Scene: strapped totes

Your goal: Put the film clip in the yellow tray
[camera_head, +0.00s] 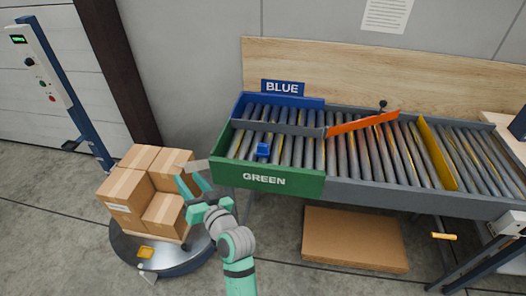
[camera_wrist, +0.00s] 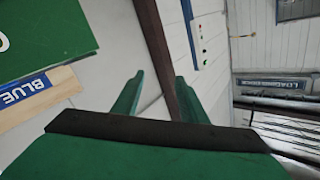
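A small blue object (camera_head: 263,150) sits on the rollers of the green-labelled lane; it is too small to tell whether it is the film clip. A small yellow tray (camera_head: 146,252) lies on the front of the round dark platform, below the boxes. My gripper (camera_head: 194,184) is raised between the stacked boxes and the green end of the conveyor, apart from both the blue object and the tray. In the wrist view its two green fingers (camera_wrist: 155,92) stand apart with nothing between them. The wrist view shows neither the blue object nor the tray.
Cardboard boxes (camera_head: 150,185) stand on the round platform (camera_head: 185,263). The roller conveyor (camera_head: 370,192) has a green side panel (camera_head: 268,179), an orange diverter bar (camera_head: 362,123) and a yellow divider (camera_head: 436,153). A flat carton (camera_head: 355,240) lies beneath it. A control post (camera_head: 60,85) stands left.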

